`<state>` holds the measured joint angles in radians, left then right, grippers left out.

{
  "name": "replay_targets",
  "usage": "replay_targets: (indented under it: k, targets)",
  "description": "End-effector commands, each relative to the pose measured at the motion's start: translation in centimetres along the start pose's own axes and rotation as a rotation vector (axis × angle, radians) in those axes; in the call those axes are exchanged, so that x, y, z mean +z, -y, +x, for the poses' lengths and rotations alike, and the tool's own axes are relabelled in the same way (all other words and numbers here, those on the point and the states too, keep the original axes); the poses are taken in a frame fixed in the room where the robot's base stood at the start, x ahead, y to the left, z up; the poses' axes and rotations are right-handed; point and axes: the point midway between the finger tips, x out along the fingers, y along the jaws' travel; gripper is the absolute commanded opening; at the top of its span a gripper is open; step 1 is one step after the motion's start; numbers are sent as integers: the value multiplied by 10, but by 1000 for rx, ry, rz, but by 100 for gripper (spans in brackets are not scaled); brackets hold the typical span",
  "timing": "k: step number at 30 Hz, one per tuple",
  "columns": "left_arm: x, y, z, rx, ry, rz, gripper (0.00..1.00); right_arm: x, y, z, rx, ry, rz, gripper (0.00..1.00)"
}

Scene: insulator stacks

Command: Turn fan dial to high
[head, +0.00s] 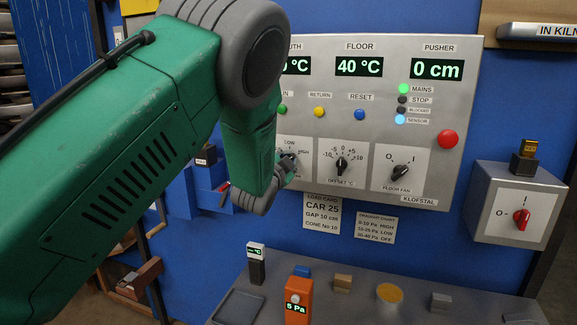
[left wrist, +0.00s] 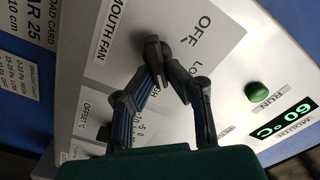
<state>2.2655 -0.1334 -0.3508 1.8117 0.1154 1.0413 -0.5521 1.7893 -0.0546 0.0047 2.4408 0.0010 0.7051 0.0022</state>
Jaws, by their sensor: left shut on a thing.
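The fan dial (left wrist: 153,46) is a black knob on a pale plate marked MOUTH FAN, with OFF and a partly hidden LO… mark in the left wrist view. My left gripper (head: 286,170) reaches the plate from the left. In the left wrist view its two fingers (left wrist: 162,60) converge on the knob and are shut on it. The knob's exact pointing direction is hard to tell. My right gripper is not in view.
To the right on the same grey panel (head: 466,75) are an offset dial (head: 341,166) and a floor fan dial (head: 401,173). A red button (head: 447,139) and a red switch (head: 521,219) sit further right. An orange meter (head: 297,300) reading 5 Pa stands on the bench below.

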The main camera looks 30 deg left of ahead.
Motion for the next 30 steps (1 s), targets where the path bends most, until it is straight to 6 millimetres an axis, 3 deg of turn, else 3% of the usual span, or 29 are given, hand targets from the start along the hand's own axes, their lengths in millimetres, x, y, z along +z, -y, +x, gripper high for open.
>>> replay_targets:
  k: [12, 29, 30]
  targets:
    - [4, -7, -1, 9, 6, 192, 0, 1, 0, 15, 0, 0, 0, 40]
    - [4, -8, -1, 12, 7, 218, 0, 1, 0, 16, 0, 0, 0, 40]
    - [4, -8, -1, 12, 7, 218, 25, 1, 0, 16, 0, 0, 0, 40]
